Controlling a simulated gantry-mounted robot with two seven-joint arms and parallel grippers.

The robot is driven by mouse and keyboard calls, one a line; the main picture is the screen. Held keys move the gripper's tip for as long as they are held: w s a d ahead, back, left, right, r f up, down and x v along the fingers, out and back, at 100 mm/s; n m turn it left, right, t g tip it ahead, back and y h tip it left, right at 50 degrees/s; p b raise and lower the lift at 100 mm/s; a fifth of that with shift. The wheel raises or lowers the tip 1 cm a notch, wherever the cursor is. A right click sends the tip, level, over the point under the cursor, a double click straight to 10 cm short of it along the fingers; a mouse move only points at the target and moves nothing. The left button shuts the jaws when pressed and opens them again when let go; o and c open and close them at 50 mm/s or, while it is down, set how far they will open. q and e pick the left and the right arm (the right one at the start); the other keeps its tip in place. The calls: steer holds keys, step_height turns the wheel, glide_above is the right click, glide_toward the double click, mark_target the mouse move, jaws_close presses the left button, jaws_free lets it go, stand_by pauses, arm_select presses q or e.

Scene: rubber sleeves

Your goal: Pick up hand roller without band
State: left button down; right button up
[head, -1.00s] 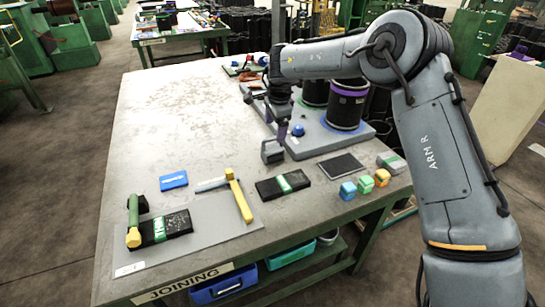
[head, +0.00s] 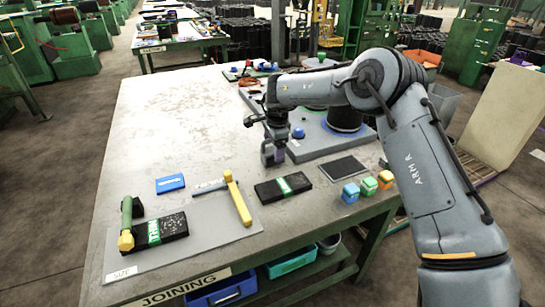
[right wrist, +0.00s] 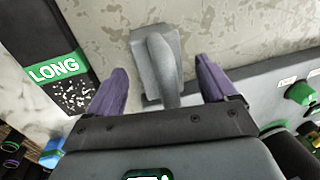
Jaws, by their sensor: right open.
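A plain grey tool, which looks like the hand roller, lies on the table under my right gripper; no band shows on it. In the right wrist view the hand roller (right wrist: 155,58) has a wide head and a narrower stem running back between the fingers. In the right wrist view the gripper (right wrist: 162,72) has one finger on each side of the tool, with gaps visible on both sides. My left gripper is not in view.
A black box with a green label (head: 283,187) lies just in front. A grey fixture board (head: 310,145) with a black cylinder (head: 344,119) is close behind. Small coloured cubes (head: 368,186) sit at right. A grey mat (head: 205,238) holds yellow- and green-handled tools. The table's back left is clear.

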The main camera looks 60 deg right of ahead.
steer(key=shift+r, duration=0.1)
steer(key=c, duration=1.4)
steer(key=shift+o, duration=0.2)
steer(key=shift+r+p, duration=0.45)
steer(key=shift+r, duration=0.4)
steer(key=r, duration=0.1)
steer(key=r+p, duration=0.1)
steer(key=r, duration=0.1)
steer(key=shift+s+a+r+p, duration=0.1)
steer(key=shift+s+p, duration=0.2)
steer(key=shift+s, duration=0.05)
steer(key=s+a+r+p, duration=0.2)
steer(key=s+r, duration=0.4)
steer(key=s, duration=0.4)
steer(key=shift+s+p, duration=0.4)
steer(key=shift+p, duration=0.3)
